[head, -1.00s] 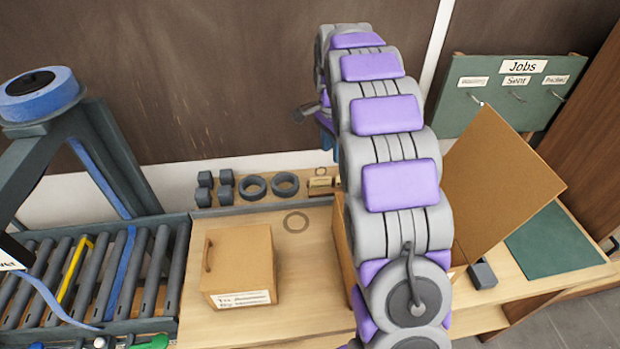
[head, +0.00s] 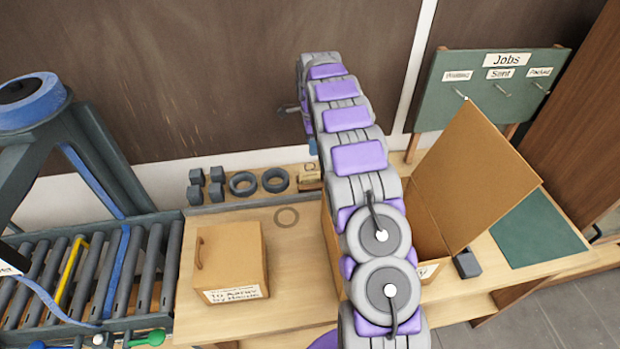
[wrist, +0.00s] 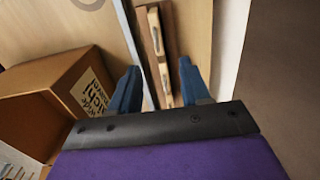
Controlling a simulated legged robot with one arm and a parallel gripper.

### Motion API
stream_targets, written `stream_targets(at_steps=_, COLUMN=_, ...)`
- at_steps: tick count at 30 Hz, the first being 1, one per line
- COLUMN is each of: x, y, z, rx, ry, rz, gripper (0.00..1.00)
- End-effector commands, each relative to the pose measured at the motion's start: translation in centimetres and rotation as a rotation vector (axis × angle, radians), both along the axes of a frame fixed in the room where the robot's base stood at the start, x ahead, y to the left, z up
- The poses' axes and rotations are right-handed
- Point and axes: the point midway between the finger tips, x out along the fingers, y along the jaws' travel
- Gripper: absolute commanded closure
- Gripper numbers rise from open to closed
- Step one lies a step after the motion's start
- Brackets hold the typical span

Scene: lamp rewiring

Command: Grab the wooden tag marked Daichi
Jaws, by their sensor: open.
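A small light wooden piece (head: 310,182), probably a tag, stands at the back of the bench beside the dark rings. In the wrist view, a slim wooden piece with a dark slot (wrist: 152,30) and another wooden piece (wrist: 164,84) lie in line along a brown strip. I cannot read a name on either. My gripper (wrist: 160,66) is open, its two blue fingers on either side of this line, with nothing held. In the head view my arm mostly hides the gripper; a bit of blue (head: 313,147) shows above the wooden piece.
An open cardboard box (wrist: 45,95) with a printed label is left of my fingers. A closed box (head: 230,260) sits on the bench near a flat ring (head: 286,217). Dark rings (head: 260,183) and blocks line the back. A Jobs board (head: 500,90) stands right.

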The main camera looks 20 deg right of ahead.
Motion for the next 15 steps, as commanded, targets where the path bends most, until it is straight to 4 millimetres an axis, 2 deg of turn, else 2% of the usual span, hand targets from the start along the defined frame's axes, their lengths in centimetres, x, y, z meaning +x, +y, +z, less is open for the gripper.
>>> stream_targets(at_steps=3, x=-0.2, y=0.1, z=-2.7, rx=0.001, ry=0.008, rz=-0.001, gripper=0.53)
stream_targets(at_steps=9, x=-0.1, y=0.2, z=-6.1, rx=-0.001, ry=0.004, rz=0.0, gripper=0.53)
stream_targets(at_steps=15, x=-0.1, y=0.1, z=-7.4, rx=0.001, ry=0.003, rz=0.001, gripper=0.53)
